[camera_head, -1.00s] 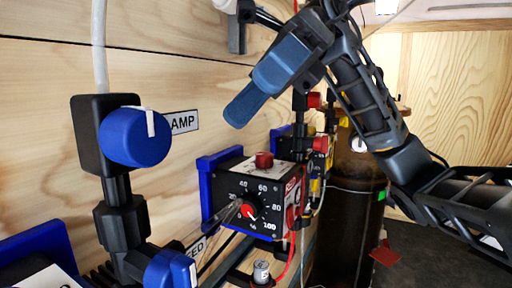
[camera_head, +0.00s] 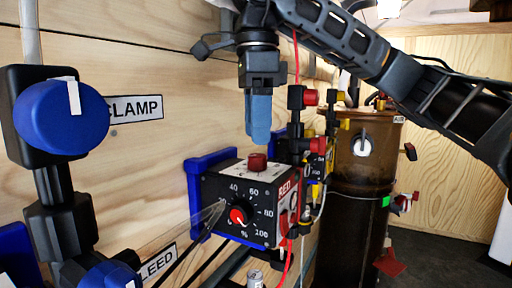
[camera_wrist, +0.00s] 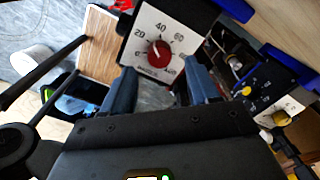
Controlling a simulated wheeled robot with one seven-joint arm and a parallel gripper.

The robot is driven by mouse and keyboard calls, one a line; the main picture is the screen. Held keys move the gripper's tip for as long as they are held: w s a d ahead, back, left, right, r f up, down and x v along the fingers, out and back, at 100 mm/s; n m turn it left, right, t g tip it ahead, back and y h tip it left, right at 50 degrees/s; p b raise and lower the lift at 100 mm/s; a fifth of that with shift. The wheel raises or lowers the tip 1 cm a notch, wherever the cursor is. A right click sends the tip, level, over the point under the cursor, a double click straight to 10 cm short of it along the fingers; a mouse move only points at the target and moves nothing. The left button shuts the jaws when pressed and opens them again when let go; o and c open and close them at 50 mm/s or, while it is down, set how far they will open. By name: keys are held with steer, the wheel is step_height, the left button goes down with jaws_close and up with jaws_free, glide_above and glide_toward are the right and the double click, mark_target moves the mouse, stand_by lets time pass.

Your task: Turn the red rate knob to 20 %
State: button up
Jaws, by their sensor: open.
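The red rate knob (camera_head: 257,161) stands on the white top plate of a black box (camera_head: 217,190). In the wrist view the red knob (camera_wrist: 159,54) sits on a white dial marked 20, 40, 60 and more; its pale pointer mark appears to face near 40. My gripper (camera_head: 259,136) points down above the box, fingertips a little above the knob and apart from it. In the wrist view my gripper (camera_wrist: 158,75) is open, with one blue finger on each side and nothing between them; the knob shows just beyond the gap.
The box's front has a second dial (camera_head: 239,214) with a red-centred knob. A large blue knob (camera_head: 62,117) by the CLAMP label (camera_head: 135,107) is at left. Red-capped valves (camera_head: 311,97) and a brown cylinder (camera_head: 352,219) stand close on the right.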

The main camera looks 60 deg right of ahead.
mark_target(257, 155)
steer(key=shift+f, duration=2)
steer(key=shift+c, duration=0.2)
steer(key=c, duration=1)
steer(key=shift+f+n+b, duration=0.25)
steer(key=shift+n+b, duration=0.45)
steer(key=shift+b, duration=0.3)
steer(key=n, duration=0.1)
steer(key=n+b, duration=0.1)
steer(key=n, duration=0.1)
steer(key=shift+r, duration=0.25)
steer(key=o, duration=1)
steer(key=shift+o, duration=0.2)
